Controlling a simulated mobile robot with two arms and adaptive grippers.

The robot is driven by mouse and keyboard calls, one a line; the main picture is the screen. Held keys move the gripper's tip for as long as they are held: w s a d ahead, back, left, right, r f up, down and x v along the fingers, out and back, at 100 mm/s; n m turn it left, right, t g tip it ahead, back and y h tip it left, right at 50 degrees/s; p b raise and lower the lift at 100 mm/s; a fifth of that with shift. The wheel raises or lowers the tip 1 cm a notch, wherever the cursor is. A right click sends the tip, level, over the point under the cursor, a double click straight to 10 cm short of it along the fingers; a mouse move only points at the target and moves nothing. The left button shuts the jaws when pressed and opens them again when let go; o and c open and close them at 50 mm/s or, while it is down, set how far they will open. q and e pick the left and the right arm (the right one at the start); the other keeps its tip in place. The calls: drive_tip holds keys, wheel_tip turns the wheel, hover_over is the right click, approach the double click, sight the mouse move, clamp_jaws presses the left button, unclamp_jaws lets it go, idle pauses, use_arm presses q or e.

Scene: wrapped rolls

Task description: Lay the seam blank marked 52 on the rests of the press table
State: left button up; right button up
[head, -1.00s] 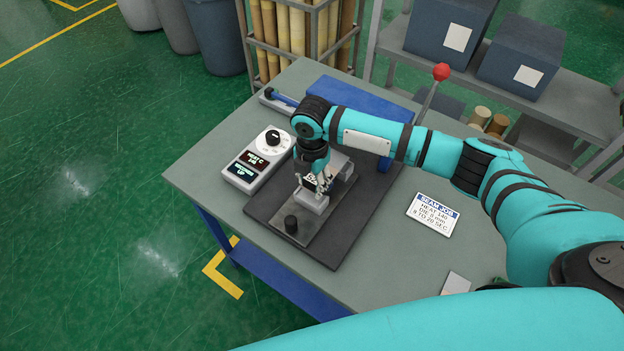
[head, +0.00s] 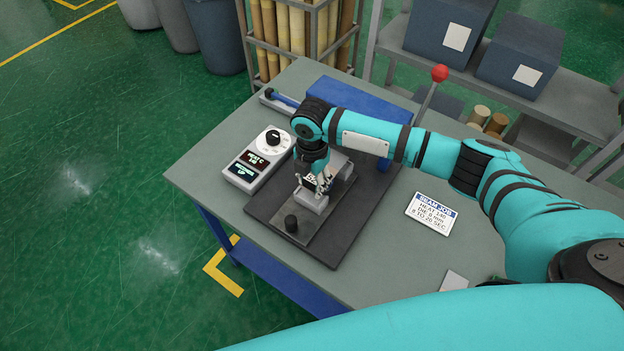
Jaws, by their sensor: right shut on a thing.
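The piece is among the light grey rest blocks, one of which shows in front (head: 312,203). The fingers and wrist hide much of it, and I cannot tell whether it touches the rests. My left gripper is not in view.
A control box with a dial (head: 259,161) stands left of the press. A red-knobbed lever (head: 440,73) and blue press part (head: 365,97) are behind. A job card (head: 432,213) lies on the right.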

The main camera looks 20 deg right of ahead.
drive_tip(key=shift+f, duration=0.1)
drive_tip(key=shift+f+b, duration=0.85)
drive_tip(key=shift+f, duration=0.5)
drive_tip(key=o, duration=1.2)
drive_tip(key=shift+o, duration=0.2)
wheel_tip(320, 180, up, 12)
drive_tip(key=shift+r, duration=0.1)
drive_tip(key=shift+a, duration=0.1)
